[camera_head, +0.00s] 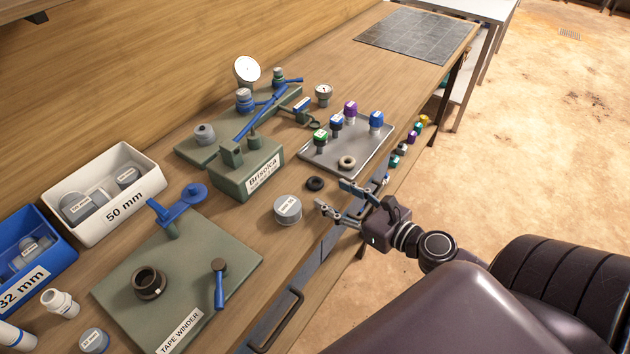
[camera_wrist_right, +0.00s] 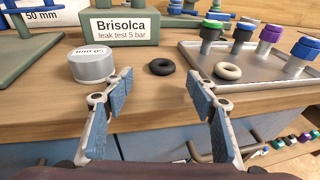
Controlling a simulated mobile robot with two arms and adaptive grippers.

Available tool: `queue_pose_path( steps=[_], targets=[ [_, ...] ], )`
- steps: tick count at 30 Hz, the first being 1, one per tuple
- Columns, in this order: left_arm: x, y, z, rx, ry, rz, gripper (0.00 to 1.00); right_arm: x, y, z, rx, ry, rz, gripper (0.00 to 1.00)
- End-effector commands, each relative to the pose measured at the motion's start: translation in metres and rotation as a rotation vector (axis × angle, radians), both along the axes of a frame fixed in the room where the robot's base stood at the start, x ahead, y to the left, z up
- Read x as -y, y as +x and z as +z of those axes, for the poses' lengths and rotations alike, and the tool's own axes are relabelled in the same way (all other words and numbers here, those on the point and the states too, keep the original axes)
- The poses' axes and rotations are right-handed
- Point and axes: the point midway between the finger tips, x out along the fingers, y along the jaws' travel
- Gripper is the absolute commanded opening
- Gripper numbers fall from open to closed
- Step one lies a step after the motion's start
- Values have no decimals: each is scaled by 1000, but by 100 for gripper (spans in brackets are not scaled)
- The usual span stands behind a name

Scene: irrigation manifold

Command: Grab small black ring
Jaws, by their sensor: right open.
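The small black ring (camera_head: 315,184) lies flat on the wooden bench, between the grey round cap and the metal tray. In the right wrist view the black ring (camera_wrist_right: 162,67) is ahead of my fingers, roughly centred between them. My right gripper (camera_head: 335,198) is open and empty near the bench's front edge, just short of the ring and not touching it. It also shows in the right wrist view (camera_wrist_right: 160,88), its two blue-padded fingers spread wide. My left gripper is not in view.
A grey round cap (camera_head: 287,209) stands left of the ring. A beige ring (camera_head: 347,162) lies on the metal tray (camera_head: 372,158) with several coloured-top fittings. The green Brisolca block (camera_head: 235,181) stands behind. A drawer handle (camera_wrist_right: 205,150) shows below the bench edge.

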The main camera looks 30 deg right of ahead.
Motion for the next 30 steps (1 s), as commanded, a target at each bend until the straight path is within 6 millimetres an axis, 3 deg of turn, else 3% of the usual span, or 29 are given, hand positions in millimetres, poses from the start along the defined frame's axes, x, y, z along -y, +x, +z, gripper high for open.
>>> queue_pose_path(
  steps=[13, 23, 30],
  targets=[
    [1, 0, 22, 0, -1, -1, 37, -5, 47, -2, 2, 4, -4, 52],
    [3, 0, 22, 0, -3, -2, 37, -7, 53, -6, 0, 4, -3, 52],
    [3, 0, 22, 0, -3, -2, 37, -7, 53, -6, 0, 5, -3, 29]
  ],
)
